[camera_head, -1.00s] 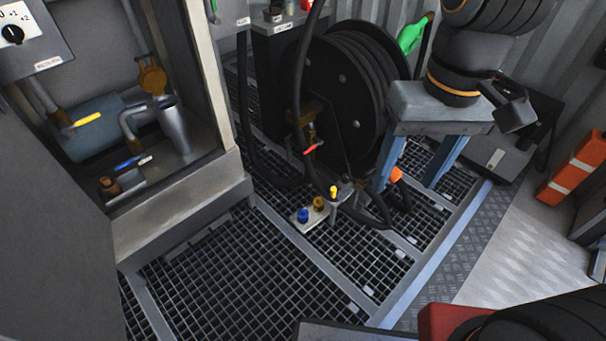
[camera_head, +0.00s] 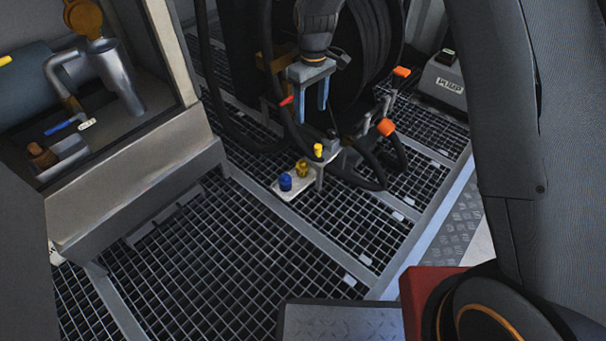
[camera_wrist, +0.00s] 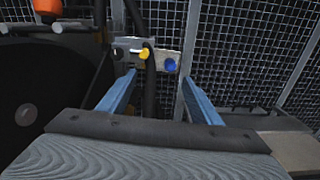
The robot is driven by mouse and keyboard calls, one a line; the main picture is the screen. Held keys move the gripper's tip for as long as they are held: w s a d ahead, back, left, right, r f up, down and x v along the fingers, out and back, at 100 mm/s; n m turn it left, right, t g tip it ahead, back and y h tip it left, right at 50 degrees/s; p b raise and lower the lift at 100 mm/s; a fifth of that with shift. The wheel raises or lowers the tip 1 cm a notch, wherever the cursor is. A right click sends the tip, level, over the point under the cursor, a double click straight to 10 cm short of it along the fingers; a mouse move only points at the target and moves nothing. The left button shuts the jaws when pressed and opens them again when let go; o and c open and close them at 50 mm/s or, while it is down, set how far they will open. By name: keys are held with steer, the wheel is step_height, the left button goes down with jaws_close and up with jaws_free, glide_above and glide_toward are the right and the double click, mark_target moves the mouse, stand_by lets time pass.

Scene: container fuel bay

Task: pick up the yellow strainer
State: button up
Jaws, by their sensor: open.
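A small amber-yellow cylinder (camera_head: 302,168), which looks like the yellow strainer, stands on a pale plate (camera_head: 290,196) beside a blue one (camera_head: 285,183). A brighter yellow knob (camera_head: 318,150) sits just behind it on a grey fitting. In the wrist view a yellow piece (camera_wrist: 143,53) and the blue one (camera_wrist: 170,65) show beyond the fingers; I cannot tell which yellow piece this is. My gripper (camera_head: 310,108) is open and empty, with blue fingers pointing down, above and behind the plate. In the wrist view its fingertips (camera_wrist: 160,77) are spread below these pieces.
A hose reel (camera_head: 375,50) stands close behind my gripper. Black hoses, a red lever (camera_head: 287,101) and orange-handled fittings (camera_head: 386,127) crowd this spot. The grated floor (camera_head: 210,255) in front of the plate is clear. A cabinet (camera_head: 140,185) stands at left.

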mark_target(302, 161)
steer(key=w+a+f+n+b, duration=0.1)
steer(key=w+f+b, duration=0.1)
steer(key=f, duration=0.6)
steer(key=w+a+f+n+b, duration=0.1)
steer(key=w+f+b, duration=0.1)
steer(key=f, duration=0.7)
steer(key=w+a+f+b, duration=0.1)
steer(key=w+f, duration=0.3)
steer(key=f, duration=0.4)
steer(key=shift+f+n+b, duration=0.3)
steer(key=shift+n+b, duration=0.1)
steer(key=shift+b, duration=0.25)
step_height(302, 161, down, 8)
steer(key=b, duration=0.3)
steer(key=shift+b, duration=0.35)
steer(key=c, duration=1.1)
